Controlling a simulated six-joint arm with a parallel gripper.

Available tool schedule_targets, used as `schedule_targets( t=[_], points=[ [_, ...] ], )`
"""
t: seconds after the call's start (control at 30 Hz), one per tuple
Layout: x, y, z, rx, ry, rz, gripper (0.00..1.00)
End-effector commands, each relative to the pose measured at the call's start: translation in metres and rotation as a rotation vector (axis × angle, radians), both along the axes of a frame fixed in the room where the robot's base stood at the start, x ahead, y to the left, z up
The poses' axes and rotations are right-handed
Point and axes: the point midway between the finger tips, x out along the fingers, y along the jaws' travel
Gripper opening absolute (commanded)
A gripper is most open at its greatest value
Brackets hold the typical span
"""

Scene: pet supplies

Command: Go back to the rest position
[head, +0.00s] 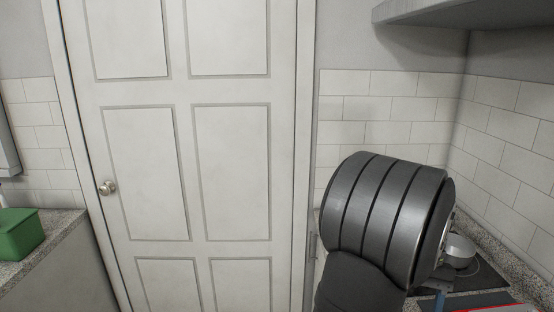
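My gripper is not in view. A dark, banded link of my arm fills the lower right of the head view and hides part of the counter behind it. No pet supplies can be made out.
A white panelled door (185,150) with a round knob (107,187) stands ahead. A green container (18,234) sits on the left speckled counter (58,233). A silver pot (460,251) is on the right, on a dark surface. A red-edged item (495,308) is cut off below. A grey shelf (440,10) hangs upper right.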

Motion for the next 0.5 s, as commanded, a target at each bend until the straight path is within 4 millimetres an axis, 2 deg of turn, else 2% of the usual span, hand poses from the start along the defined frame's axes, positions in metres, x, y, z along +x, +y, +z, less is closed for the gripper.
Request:
schedule_targets(
  t=[0.1, 0.5],
  points=[
    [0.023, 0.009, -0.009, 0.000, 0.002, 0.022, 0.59],
    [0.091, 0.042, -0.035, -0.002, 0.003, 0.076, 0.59]
  ],
)
